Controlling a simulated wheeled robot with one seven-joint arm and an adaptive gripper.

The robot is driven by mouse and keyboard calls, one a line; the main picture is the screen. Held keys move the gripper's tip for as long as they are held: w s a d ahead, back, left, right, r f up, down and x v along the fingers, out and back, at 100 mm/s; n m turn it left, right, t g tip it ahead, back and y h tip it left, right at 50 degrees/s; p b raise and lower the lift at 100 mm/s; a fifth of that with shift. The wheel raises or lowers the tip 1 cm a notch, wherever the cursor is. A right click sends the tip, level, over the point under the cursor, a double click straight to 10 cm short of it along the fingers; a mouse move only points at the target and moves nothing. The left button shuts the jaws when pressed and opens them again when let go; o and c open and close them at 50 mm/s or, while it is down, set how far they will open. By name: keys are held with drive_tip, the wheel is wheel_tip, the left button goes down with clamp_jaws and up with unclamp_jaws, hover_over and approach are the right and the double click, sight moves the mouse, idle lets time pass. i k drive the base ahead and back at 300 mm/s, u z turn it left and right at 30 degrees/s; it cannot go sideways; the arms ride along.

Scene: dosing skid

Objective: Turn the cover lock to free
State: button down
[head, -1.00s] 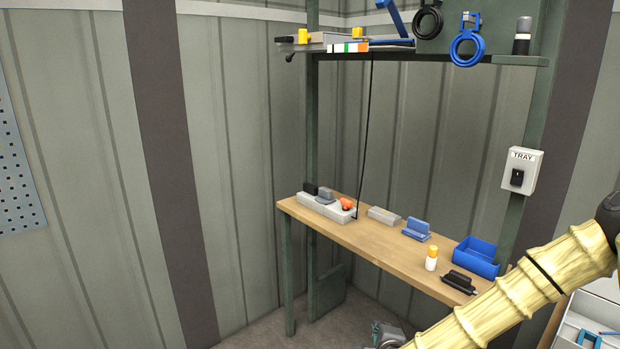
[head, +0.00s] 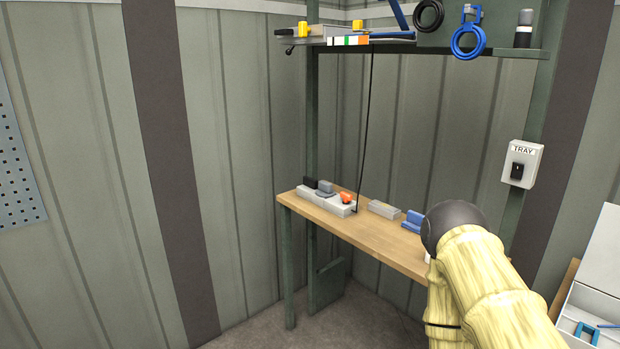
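I cannot tell for sure which part is the cover lock. On the upper shelf a flat grey unit (head: 318,36) carries yellow knobs (head: 303,29) and a strip with white, green and orange marks (head: 348,41). A small dark knob (head: 289,49) sticks out at its left end. On the bench, a light grey block row (head: 325,201) bears a black piece, a grey piece and an orange knob (head: 346,197). My gripper is not in view; only my yellow arm with a dark round joint shows at the lower right.
The wooden bench (head: 375,236) holds a grey block (head: 384,209) and a blue holder (head: 413,221); my arm hides its right end. Blue ring (head: 468,42) and black ring (head: 429,15) hang above. A TRAY switch box (head: 522,164) is on the right post. A black cable hangs mid-bench.

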sight(304, 30)
drive_tip(key=z, duration=0.1)
drive_tip(key=k, duration=0.4)
drive_tip(key=u, duration=1)
drive_tip(key=i, duration=1.85)
drive_tip(key=z, duration=0.8)
